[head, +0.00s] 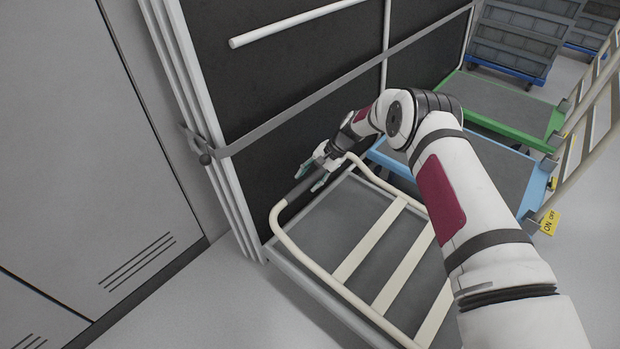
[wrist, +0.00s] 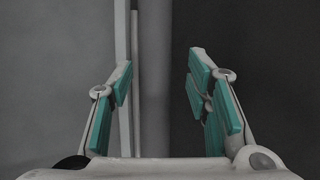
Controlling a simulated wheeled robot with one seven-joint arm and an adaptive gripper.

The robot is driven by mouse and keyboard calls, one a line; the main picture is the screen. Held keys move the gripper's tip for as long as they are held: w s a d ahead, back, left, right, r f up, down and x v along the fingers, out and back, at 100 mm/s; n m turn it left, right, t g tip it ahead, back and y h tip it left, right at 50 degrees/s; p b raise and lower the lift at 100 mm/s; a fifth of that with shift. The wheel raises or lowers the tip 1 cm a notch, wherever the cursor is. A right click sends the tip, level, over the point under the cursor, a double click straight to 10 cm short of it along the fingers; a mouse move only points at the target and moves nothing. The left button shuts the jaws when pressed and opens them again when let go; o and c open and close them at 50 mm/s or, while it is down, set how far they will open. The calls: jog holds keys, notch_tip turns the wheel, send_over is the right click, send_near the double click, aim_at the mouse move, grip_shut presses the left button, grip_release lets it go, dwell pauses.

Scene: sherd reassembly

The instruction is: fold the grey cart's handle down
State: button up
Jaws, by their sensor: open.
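The grey cart's handle (head: 368,243), a cream tube frame with cross slats and a grey grip (head: 298,189) on its end bar, lies low over the grey deck (head: 334,220). It looks nearly parallel to the deck; whether it touches is not clear. My gripper (head: 309,182) is open at the grip end, beside the black panel. My arm hides the handle's right part.
A tall black panel (head: 290,100) with pale frame and a grey strap stands right behind the cart. A blue cart (head: 480,170) and green cart (head: 510,108) stand to the right. A grey cabinet (head: 90,130) is at left. Floor (head: 200,305) is clear in front.

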jog(key=v, duration=1.2)
